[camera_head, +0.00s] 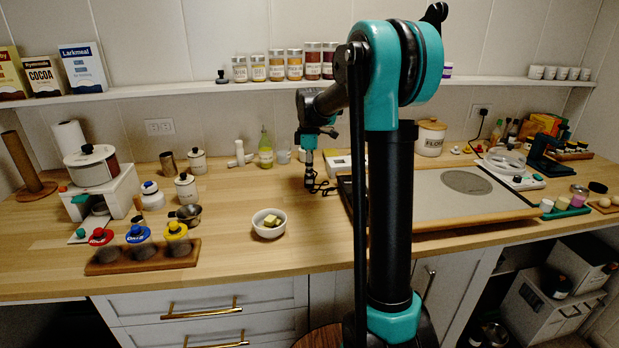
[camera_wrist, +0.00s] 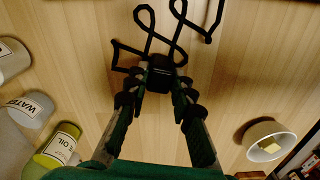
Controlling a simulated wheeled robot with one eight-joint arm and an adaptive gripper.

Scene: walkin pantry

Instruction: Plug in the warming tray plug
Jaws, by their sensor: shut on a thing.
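My gripper (camera_head: 311,178) points down over the counter, left of the large flat slab. In the wrist view its two fingers (camera_wrist: 158,94) are closed on the black plug (camera_wrist: 160,76). The plug's black cord (camera_wrist: 165,32) runs off in loops over the wood; it also shows as a dark tangle below my gripper in the head view (camera_head: 325,188). Whether the plug touches the counter I cannot tell. A white double wall outlet (camera_head: 160,127) at back left is empty. Another outlet (camera_head: 482,110) at back right has a black plug and cord in it. Which appliance the held cord joins is hidden.
A white bowl (camera_head: 269,224) stands front left of my gripper. An oil bottle (camera_head: 265,147) and white canisters (camera_head: 197,162) stand at the back. A wood-edged slab (camera_head: 430,198) fills the right. A spice shelf (camera_head: 200,88) runs above.

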